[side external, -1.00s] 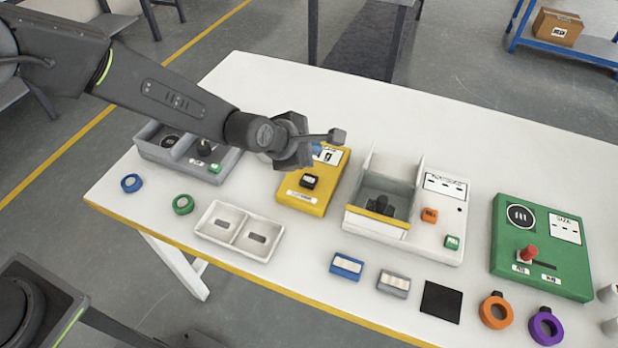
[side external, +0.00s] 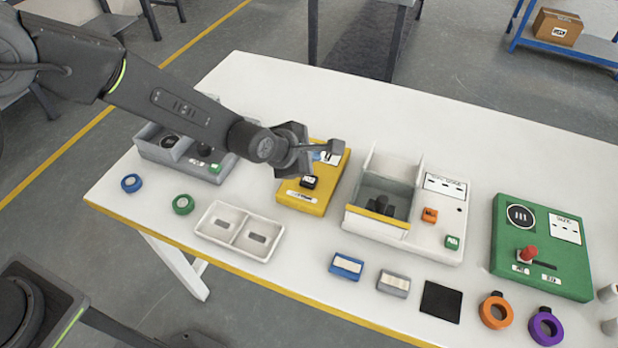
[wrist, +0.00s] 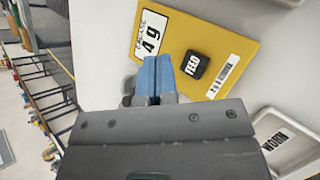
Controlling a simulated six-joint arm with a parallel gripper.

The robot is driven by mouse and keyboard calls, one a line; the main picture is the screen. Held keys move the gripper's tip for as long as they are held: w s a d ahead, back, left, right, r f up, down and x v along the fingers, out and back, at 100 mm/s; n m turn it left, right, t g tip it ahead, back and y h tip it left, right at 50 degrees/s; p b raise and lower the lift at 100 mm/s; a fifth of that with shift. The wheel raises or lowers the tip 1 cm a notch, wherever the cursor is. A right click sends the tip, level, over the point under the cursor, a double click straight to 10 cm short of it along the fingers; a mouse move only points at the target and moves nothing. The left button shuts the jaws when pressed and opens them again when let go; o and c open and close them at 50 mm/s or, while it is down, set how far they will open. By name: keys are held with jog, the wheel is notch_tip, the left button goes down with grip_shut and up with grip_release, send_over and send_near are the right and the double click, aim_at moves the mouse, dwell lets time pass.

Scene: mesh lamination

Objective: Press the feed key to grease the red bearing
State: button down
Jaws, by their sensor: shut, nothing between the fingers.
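The yellow grease box (side external: 300,203) stands mid-left on the table; its black feed key (side external: 309,182) faces up. In the wrist view the box (wrist: 228,45) has a label reading 4 g (wrist: 150,33), and the key (wrist: 195,65) reads FEED. My gripper (wrist: 157,70), with blue fingers, is shut and empty. It is over the label side of the box, beside the key and apart from it in the wrist view. Its height above the box is hard to tell. I see no red bearing; blue (side external: 131,183), green (side external: 183,204), orange (side external: 496,310) and purple (side external: 545,327) rings lie on the table.
A white two-part tray (side external: 239,230) lies in front of the yellow box. A grey box (side external: 160,155) stands left. A white machine (side external: 425,245) and a green box (side external: 505,262) with a red lever stand right. The table's back is clear.

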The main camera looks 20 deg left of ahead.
aim_at(310, 181)
jog(key=shift+f, duration=2.15)
jog(key=shift+f, duration=0.15)
jog(key=shift+f, duration=0.25)
jog(key=shift+f, duration=0.65)
dwell(1.2)
jog(key=shift+r, duration=1.05)
jog(key=shift+r, duration=2.5)
